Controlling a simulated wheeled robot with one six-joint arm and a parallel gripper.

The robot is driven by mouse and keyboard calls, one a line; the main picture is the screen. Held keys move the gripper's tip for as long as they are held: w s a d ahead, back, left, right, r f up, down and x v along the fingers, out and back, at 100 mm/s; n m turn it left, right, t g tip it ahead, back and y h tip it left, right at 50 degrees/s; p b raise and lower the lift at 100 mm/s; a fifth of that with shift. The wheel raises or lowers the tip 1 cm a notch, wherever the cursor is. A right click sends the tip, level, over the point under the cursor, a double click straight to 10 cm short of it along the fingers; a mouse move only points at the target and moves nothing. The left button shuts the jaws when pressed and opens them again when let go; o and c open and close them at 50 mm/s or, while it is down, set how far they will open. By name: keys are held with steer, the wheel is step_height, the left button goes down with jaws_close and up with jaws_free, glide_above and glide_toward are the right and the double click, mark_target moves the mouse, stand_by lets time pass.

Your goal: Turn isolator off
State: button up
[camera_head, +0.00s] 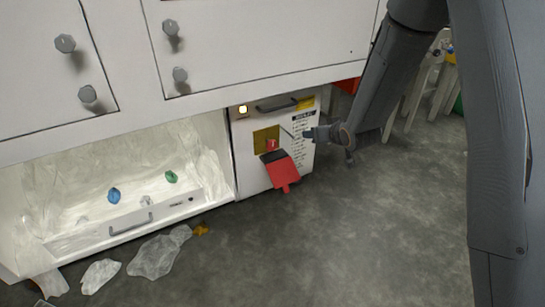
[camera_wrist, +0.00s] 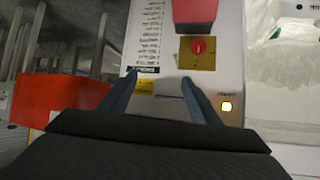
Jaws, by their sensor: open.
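A white panel (camera_head: 248,165) under the cabinets carries a yellow plate (camera_head: 262,136) with a red rotary switch (camera_head: 272,144), which I take as the isolator. A red flap (camera_head: 281,169) hangs below the switch. The wrist view, turned upside down, shows the red switch (camera_wrist: 198,46), yellow plate (camera_wrist: 188,64) and red flap (camera_wrist: 194,10). My gripper (camera_head: 304,133) is in front of the panel, right of the switch. In the wrist view my gripper (camera_wrist: 160,76) has its two fingers apart with nothing between them. The switch lies beyond one fingertip, apart from it. The switch position is unclear.
A lit yellow lamp (camera_head: 243,109) and a dark handle (camera_head: 276,104) are on the panel. A white open bay (camera_head: 60,205) with crumpled plastic is at left. Clear plastic bags (camera_head: 160,255) lie on the floor. A red box (camera_wrist: 60,100) is beside the panel. Floor in front is mostly clear.

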steer(key=w+a+f+n+t+y+b, duration=0.1)
steer(key=w+a+f+t+y+b, duration=0.15)
steer(key=w+a+f+b, duration=0.5)
steer(key=n+y+b, duration=0.2)
steer(key=y+b, duration=0.3)
glide_toward(273, 145)
steer(key=x, duration=0.4)
steer(key=shift+t, duration=0.35)
steer(key=b+x, duration=0.1)
steer(key=x, duration=0.1)
steer(key=b+x, duration=0.1)
steer(key=x, duration=0.4)
steer(key=shift+s+f+b, duration=0.1)
steer(key=shift+f+b, duration=0.2)
steer(key=shift+b, duration=0.1)
steer(key=c, duration=1.1)
steer(key=shift+o, duration=0.2)
